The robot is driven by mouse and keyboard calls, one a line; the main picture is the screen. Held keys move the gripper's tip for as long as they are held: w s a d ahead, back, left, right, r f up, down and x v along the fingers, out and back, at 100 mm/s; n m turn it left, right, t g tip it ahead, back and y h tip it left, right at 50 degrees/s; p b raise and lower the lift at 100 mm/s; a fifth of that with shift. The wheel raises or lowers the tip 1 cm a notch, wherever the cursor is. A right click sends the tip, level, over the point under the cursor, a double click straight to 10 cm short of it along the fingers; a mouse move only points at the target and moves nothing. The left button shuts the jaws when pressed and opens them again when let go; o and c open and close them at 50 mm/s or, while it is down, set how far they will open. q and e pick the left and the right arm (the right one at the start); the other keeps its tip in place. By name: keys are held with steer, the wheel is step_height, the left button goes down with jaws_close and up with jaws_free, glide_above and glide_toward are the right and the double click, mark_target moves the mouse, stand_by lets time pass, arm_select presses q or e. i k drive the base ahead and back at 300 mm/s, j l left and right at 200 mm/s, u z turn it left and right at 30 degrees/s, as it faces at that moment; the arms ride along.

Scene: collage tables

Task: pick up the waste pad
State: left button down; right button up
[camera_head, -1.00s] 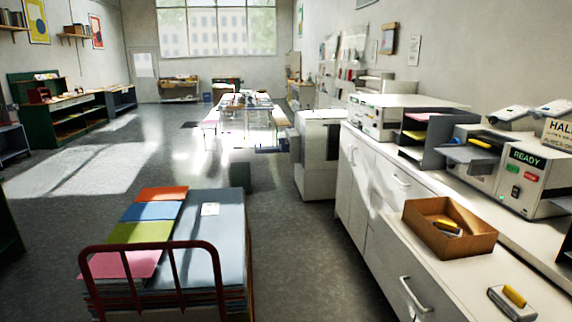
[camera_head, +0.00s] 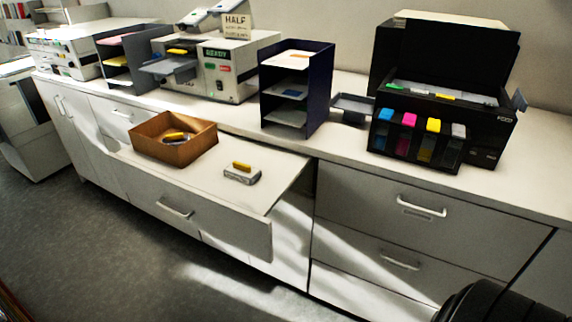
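I cannot make out for certain which thing is the waste pad. A black inkjet printer (camera_head: 492,125) with its lid up stands on the right of the counter, with several coloured ink tanks (camera_head: 432,125) at its front. A small dark grey tray-like piece (camera_head: 353,105) lies on the counter at the printer's left side. Neither of my grippers is in view.
An open drawer or pull-out shelf (camera_head: 280,180) sticks out from the counter. It carries an open brown box (camera_head: 150,149) and a small yellow-and-grey item (camera_head: 241,172). A dark blue tray rack (camera_head: 265,95) and a READY machine (camera_head: 240,65) stand behind.

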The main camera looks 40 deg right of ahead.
mark_target(237, 170)
steer(key=z, duration=0.85)
steer(key=i+j+u, duration=0.1)
steer(key=j, duration=0.25)
steer(key=i+j, duration=0.15)
steer(key=j, duration=0.2)
steer(key=i+j+u, duration=0.15)
steer(key=j, duration=0.15)
steer(key=i+j+u, duration=0.1)
steer(key=j, duration=0.25)
steer(key=i, duration=0.05)
